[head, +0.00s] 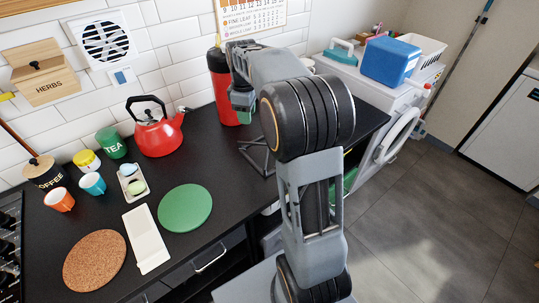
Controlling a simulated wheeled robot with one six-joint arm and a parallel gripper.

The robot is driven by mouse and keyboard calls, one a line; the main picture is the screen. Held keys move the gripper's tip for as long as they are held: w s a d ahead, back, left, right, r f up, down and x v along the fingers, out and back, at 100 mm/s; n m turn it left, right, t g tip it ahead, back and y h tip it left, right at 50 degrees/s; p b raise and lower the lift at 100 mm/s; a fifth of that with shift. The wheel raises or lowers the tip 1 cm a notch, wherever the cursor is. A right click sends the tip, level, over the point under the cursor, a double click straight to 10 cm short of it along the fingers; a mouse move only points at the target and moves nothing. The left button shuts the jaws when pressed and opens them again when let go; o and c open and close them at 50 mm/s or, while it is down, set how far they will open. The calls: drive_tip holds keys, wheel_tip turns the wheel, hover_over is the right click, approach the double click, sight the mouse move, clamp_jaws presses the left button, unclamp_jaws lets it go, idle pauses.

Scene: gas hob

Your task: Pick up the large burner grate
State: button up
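A dark metal frame of thin bars (257,156), which looks like the large burner grate, is on the black counter right of the red kettle, partly hidden behind my arm. My gripper (242,104) is above and slightly left of it, in front of the red flask. A gap shows between the gripper and the frame. The fingers are small and partly covered, so I cannot tell whether they are open or shut. The hob (10,245) with black parts is cut off at the left picture edge.
The red kettle (157,133) and red flask (222,88) stand near the wall. A green disc (185,208), white spoon rest (147,239), cork mat (94,261), cups and tins occupy the left counter. A blue cool box (391,62) is at the back right.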

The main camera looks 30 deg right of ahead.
wheel_tip(320, 180, down, 2)
drive_tip(key=w+d+f, duration=0.1)
drive_tip(key=b, duration=0.1)
hover_over(251, 144)
drive_tip(key=shift+n, duration=0.4)
drive_tip(key=f, duration=0.6)
drive_tip(key=shift+w+d, duration=0.2)
drive_tip(key=shift+w, duration=0.05)
drive_tip(key=shift+a+f+b, duration=0.2)
drive_tip(key=shift+f+b, duration=0.25)
drive_tip(key=shift+f, duration=2.6)
drive_tip(key=shift+c, duration=0.5)
clamp_jaws()
drive_tip(key=shift+r, duration=0.1)
